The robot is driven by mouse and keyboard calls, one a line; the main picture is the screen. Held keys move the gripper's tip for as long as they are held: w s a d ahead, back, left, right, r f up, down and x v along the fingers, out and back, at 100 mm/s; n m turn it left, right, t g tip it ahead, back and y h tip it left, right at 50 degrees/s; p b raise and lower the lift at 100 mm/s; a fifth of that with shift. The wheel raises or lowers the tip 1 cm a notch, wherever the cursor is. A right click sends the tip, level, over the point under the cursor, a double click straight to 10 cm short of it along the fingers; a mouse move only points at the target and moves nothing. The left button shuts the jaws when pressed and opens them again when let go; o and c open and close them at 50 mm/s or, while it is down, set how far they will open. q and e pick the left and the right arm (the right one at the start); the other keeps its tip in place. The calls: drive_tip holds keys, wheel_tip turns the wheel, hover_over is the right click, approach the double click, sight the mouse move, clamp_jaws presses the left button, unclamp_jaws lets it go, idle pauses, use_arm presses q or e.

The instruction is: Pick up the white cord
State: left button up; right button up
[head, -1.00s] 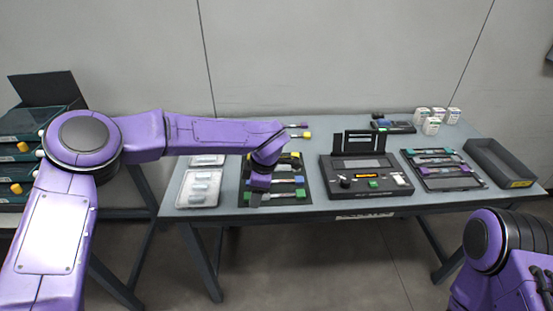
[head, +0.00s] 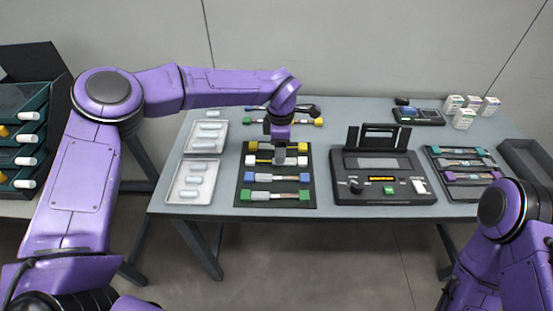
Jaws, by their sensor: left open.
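The white cord (head: 303,161) lies across the dark mat (head: 243,203), second row from the back, with a white block at each end. A yellow-ended cord (head: 253,146) lies behind it. A blue-ended cord (head: 262,177) and a green-ended cord (head: 262,195) lie in front. My left gripper (head: 280,159) is open and points down over the middle of the white cord, hiding that part. I cannot tell if the fingers touch or straddle it. My right arm shows at the right edge, but its gripper is not visible.
Two white trays with pale sleeves (head: 192,182) lie left of the mat. The black splicer (head: 380,200) stands to its right. Further right are another mat of cords (head: 460,178) and a dark bin (head: 530,160). Small white boxes (head: 464,118) stand at the back right.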

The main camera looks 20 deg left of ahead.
use_arm(q)
drive_tip(key=f, duration=0.3)
drive_tip(key=shift+w+f+p, duration=0.15)
drive_tip(key=shift+w+p, duration=0.15)
drive_tip(key=shift+p, duration=0.05)
drive_tip(key=shift+f, duration=0.45)
clamp_jaws()
